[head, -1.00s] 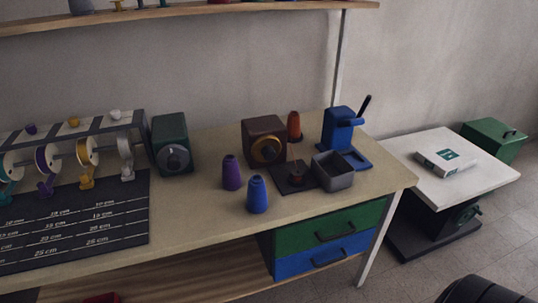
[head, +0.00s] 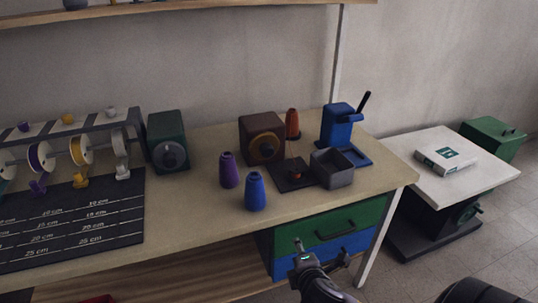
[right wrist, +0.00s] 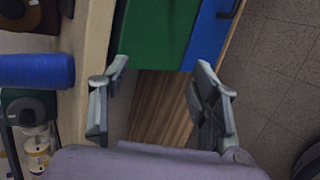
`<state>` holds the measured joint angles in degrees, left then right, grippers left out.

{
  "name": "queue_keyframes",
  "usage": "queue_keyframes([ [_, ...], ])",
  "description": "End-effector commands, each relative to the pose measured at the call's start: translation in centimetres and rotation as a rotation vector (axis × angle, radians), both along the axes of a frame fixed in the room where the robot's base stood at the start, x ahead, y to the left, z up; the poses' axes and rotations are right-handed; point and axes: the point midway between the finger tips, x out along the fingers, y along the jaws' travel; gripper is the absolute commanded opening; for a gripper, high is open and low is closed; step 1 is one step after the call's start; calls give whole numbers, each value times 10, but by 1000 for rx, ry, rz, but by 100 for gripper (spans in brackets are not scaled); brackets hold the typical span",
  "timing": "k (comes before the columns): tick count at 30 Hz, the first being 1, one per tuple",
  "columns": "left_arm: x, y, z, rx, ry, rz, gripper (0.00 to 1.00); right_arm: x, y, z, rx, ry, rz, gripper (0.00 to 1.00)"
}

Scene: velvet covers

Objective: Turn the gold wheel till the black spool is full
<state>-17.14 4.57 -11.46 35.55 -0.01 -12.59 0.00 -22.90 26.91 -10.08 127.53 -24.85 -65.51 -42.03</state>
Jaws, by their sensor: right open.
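The gold wheel (head: 265,148) is on the front of a brown box (head: 255,127) at the back of the bench. A small dark spool (head: 297,168) stands on a black plate (head: 286,184) just right of it; how much is wound on it is too small to tell. My right gripper (head: 320,251) is low in front of the green and blue drawers, well away from the wheel. In the right wrist view it (right wrist: 158,78) is open with nothing between its fingers. My left gripper is not in view.
Purple (head: 229,171) and blue (head: 255,191) thread cones stand in front of the wheel. An orange cone (head: 292,123), a grey bin (head: 333,168) and a blue press (head: 338,125) are to its right. A green box with a grey dial (head: 170,155) is left. Bench space is free at front.

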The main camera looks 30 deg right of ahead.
Motion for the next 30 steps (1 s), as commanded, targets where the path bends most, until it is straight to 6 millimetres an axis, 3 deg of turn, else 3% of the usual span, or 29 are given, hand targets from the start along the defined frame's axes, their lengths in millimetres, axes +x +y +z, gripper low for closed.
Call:
queue_keyframes([
  [3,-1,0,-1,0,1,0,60,46,-29,47,-448,-41,243,56],
  [6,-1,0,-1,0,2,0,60,79,-42,85,-852,-42,425,56],
  [9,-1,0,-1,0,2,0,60,101,-48,111,-1180,-22,549,56],
  [12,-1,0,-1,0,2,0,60,113,-50,125,-1384,0,619,56],
  [20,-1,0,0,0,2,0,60,133,-53,132,-1487,15,648,56],
  [30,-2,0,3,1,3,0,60,199,-69,133,-1480,13,643,56],
])
